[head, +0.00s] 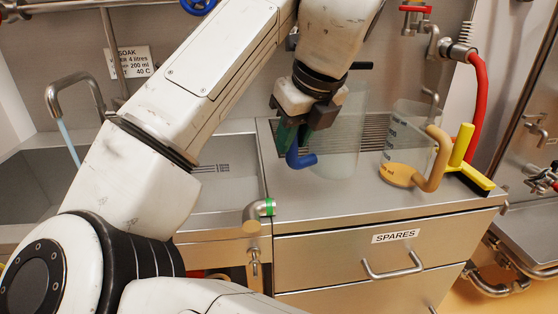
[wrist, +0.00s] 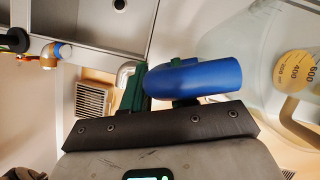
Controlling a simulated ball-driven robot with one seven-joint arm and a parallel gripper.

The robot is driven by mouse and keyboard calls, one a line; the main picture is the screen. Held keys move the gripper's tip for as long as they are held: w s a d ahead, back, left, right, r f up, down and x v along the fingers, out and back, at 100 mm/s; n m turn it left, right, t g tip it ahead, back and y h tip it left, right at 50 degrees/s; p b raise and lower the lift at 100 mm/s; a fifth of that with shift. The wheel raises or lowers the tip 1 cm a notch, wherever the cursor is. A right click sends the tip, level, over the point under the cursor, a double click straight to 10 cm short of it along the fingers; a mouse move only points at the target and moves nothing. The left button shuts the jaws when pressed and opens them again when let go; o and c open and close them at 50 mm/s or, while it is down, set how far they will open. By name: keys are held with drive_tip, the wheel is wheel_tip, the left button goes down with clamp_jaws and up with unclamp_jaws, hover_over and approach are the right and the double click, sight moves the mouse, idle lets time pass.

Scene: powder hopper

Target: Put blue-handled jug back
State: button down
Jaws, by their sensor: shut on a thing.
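The blue-handled jug (head: 338,145) is a clear vessel over the ribbed drainer on the steel counter. I cannot tell whether its base touches the counter. My gripper (head: 295,140), with green fingers, is shut on its blue handle (head: 301,159). In the wrist view the blue handle (wrist: 205,79) lies between the green fingers of my gripper (wrist: 155,85). The clear jug body is hard to make out there.
A second clear jug (head: 408,125) with a tan handle stands on the counter to the right. A sink (head: 215,165) with taps is to the left. The SPARES drawer (head: 395,250) is below.

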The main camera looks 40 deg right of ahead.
drive_tip(key=shift+w+d+f, duration=0.25)
drive_tip(key=shift+w+f, duration=0.35)
drive_tip(key=shift+f, duration=0.2)
drive_tip(key=f, duration=0.1)
drive_tip(key=f+b, duration=0.1)
drive_tip(key=f, duration=0.1)
drive_tip(key=shift+w+f, duration=0.25)
drive_tip(key=shift+f, duration=0.1)
drive_tip(key=shift+d, duration=0.1)
drive_tip(key=c, duration=0.9)
unclamp_jaws()
drive_tip(key=p+v, duration=0.2)
drive_tip(key=v, duration=1)
drive_tip(key=shift+s, duration=0.1)
